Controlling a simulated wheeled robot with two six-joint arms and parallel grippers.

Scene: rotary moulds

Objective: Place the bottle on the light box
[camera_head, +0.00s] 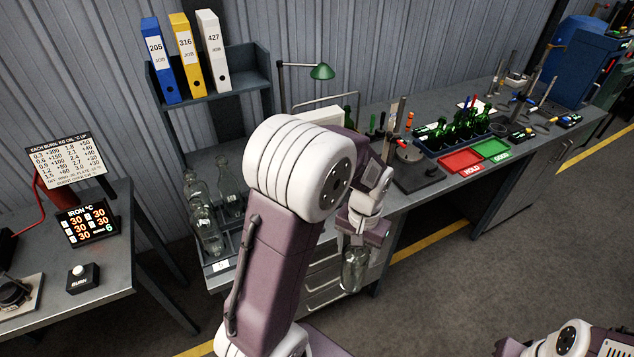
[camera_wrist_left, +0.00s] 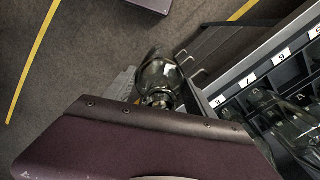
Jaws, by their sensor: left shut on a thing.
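My left gripper (camera_head: 364,236) is shut on a clear glass bottle (camera_head: 354,270), which hangs below it in front of the grey bench. The bottle also shows in the left wrist view (camera_wrist_left: 160,78), its neck towards the gripper and its body pointing away.
Several clear bottles (camera_head: 196,190) stand in a divided rack (camera_head: 216,268) at the left. Green bottles (camera_head: 455,130) sit in a dark tray near the red HOLD pad (camera_head: 462,161) and green GOOD pad (camera_head: 491,149). A green lamp (camera_head: 322,71) overhangs the bench. Open floor lies in front.

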